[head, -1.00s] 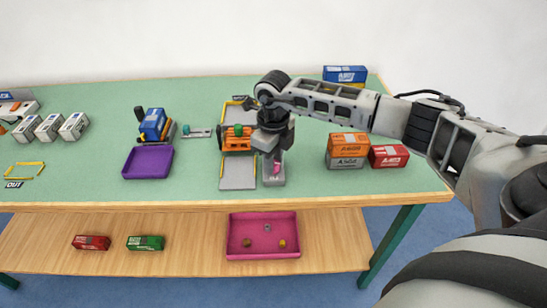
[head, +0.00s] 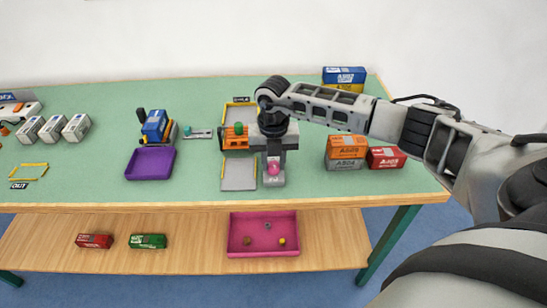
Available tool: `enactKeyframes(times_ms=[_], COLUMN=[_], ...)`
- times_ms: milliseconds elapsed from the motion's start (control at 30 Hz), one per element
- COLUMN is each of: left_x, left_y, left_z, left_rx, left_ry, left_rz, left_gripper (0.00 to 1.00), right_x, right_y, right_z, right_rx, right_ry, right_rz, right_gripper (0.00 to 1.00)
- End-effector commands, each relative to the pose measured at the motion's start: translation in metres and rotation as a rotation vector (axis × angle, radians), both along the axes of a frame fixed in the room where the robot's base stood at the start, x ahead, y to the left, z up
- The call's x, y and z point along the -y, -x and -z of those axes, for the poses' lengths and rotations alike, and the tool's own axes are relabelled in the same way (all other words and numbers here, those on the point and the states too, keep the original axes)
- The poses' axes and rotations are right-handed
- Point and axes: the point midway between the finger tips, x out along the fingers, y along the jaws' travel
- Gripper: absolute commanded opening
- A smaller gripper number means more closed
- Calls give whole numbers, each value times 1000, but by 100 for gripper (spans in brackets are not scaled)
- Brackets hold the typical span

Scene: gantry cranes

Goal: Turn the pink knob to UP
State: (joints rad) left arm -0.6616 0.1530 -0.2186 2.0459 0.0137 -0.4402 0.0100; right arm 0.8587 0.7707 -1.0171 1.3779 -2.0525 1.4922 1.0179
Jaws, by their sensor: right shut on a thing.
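The pink knob (head: 274,168) sits on a small grey control box (head: 273,181) near the table's front edge, right of a grey strip with yellow edging. My right gripper (head: 274,158) reaches down over the box from behind and is shut on the knob, whose front still shows. The lettering on the box is too small to read. An orange crane (head: 235,139) with a green knob stands just left of my gripper, partly hidden by it. My left gripper is not in view.
Orange and grey containers (head: 346,146) and a red one (head: 386,157) stand right of the box. A purple tray (head: 150,163) and a blue crane load (head: 155,124) are to the left. A pink tray (head: 263,235) lies on the lower shelf.

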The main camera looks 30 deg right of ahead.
Motion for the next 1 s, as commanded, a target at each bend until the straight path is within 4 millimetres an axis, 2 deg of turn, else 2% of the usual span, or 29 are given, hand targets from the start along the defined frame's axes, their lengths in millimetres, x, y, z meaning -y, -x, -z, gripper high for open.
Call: enactKeyframes(times_ms=[400, 1000], left_x=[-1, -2], left_y=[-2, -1], left_z=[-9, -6], left_rx=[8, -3], left_ry=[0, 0], left_rz=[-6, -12], left_gripper=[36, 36], right_x=[1, 1], right_y=[-1, -2], right_z=[-2, -2], right_rx=[4, 6], right_ry=[1, 0], right_rz=[274, 352], right_gripper=[5, 5])
